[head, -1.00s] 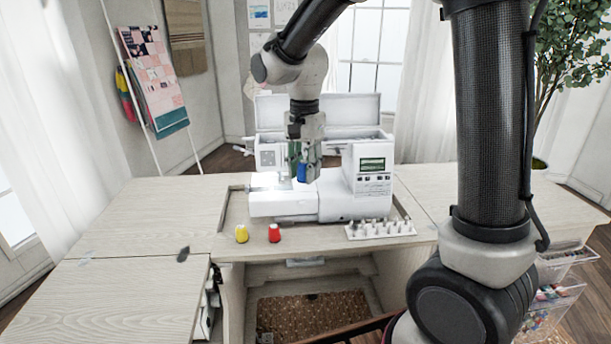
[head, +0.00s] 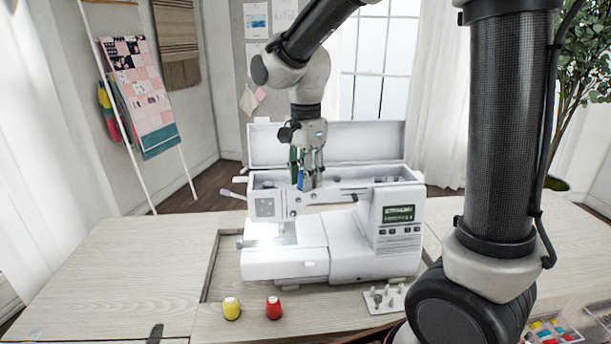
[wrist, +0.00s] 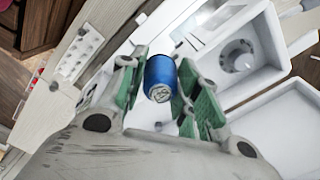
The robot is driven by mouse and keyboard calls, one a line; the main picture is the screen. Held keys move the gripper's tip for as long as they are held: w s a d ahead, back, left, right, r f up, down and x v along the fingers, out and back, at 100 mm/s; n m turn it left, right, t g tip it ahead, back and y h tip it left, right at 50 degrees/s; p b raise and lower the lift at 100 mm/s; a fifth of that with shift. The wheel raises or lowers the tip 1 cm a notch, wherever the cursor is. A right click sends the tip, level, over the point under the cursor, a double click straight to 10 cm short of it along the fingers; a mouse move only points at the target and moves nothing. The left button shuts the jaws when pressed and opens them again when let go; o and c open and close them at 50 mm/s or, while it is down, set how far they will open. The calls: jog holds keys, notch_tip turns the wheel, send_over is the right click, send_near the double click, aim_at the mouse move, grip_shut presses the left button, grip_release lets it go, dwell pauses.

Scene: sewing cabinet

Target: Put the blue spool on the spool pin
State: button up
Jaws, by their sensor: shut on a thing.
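My gripper (head: 305,182) is shut on the blue spool (head: 301,180); the wrist view shows the spool (wrist: 160,73) between the green finger pads (wrist: 127,82). The gripper points down over the open top of the white sewing machine (head: 345,235). In the wrist view a round grey part (wrist: 237,55) sits in a white compartment to the right of the spool. I cannot make out the spool pin clearly; the fingers cover part of the open top.
The raised lid (head: 350,143) stands behind the gripper. A yellow spool (head: 231,308) and a red spool (head: 274,308) stand on the table in front of the machine. A white rack with pegs (head: 385,299) is at front right. The tabletop at left is clear.

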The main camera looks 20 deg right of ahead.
jog(key=shift+w+d+f, duration=0.1)
jog(key=shift+w+d, duration=0.15)
jog(key=shift+w, duration=1)
jog(key=shift+w+d+f, duration=0.1)
jog(key=shift+w+d, duration=0.15)
jog(key=shift+w, duration=0.95)
jog(key=shift+w+d+f, duration=0.1)
jog(key=shift+w+d, duration=0.15)
jog(key=shift+w, duration=1)
jog(key=shift+r, duration=0.1)
jog(key=shift+f, duration=0.75)
jog(key=shift+f, duration=0.4)
jog(key=shift+f, duration=0.1)
jog(key=o, duration=0.9)
jog(key=shift+a, duration=0.1)
jog(key=shift+c, duration=0.2)
notch_tip(320, 180, up, 12)
